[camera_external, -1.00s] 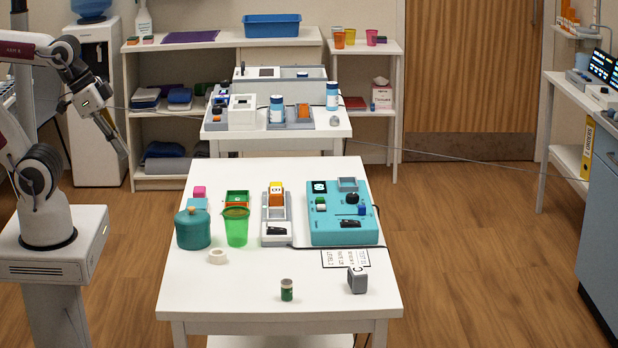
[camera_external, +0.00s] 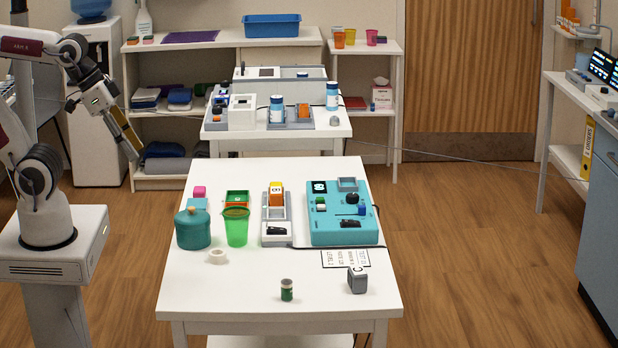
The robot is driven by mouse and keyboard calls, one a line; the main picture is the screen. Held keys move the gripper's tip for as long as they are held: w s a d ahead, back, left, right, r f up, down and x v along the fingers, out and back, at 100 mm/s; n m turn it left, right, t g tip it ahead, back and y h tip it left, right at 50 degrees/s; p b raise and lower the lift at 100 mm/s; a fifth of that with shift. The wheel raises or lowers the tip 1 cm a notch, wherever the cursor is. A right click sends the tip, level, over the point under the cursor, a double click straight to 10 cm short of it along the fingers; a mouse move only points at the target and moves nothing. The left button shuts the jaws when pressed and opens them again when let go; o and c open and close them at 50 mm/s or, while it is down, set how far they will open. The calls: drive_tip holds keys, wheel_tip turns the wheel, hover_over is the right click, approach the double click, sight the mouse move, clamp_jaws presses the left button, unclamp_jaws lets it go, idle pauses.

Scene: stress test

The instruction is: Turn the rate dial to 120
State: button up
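A teal control box (camera_external: 343,228) sits at the back right of the white front table. It carries a round black dial (camera_external: 352,198), a small dark display (camera_external: 320,186), a green button and a black switch. I cannot read any dial marking or number at this size. My gripper (camera_external: 134,157) hangs in the air left of the table, pointing down, well apart from the box. Its fingers are too small and dark to tell open from shut.
A teal pot (camera_external: 193,229), a green cup (camera_external: 236,226), a white device (camera_external: 276,220), a tape roll (camera_external: 217,256), a small jar (camera_external: 287,290) and a grey block (camera_external: 357,280) stand on the table (camera_external: 230,308). A printed card (camera_external: 346,258) lies before the box. The table's front is mostly clear.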

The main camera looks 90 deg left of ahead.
drive_tip(key=w+a+f+n+t+y, duration=0.1)
drive_tip(key=w+a, duration=0.2)
drive_tip(key=w, duration=0.7)
drive_tip(key=w+a+f+t, duration=0.1)
drive_tip(key=w+a, duration=0.2)
drive_tip(key=w, duration=0.7)
drive_tip(key=w+a+f+n+t+y, duration=0.1)
drive_tip(key=w+a, duration=0.2)
drive_tip(key=w, duration=0.7)
drive_tip(key=w+a+f+n+t+y, duration=0.1)
drive_tip(key=w+a+f+t, duration=0.1)
drive_tip(key=w+a+f, duration=0.7)
drive_tip(key=n+t+y, duration=0.1)
drive_tip(key=t+y, duration=0.1)
approach(351, 195)
drive_tip(key=shift+w+a+f, duration=0.1)
drive_tip(key=shift+w+a, duration=0.1)
drive_tip(key=shift+w, duration=0.45)
drive_tip(key=shift+w, duration=0.1)
drive_tip(key=shift+x, duration=3.75)
drive_tip(key=shift+a+f, duration=0.1)
drive_tip(key=shift+f, duration=0.05)
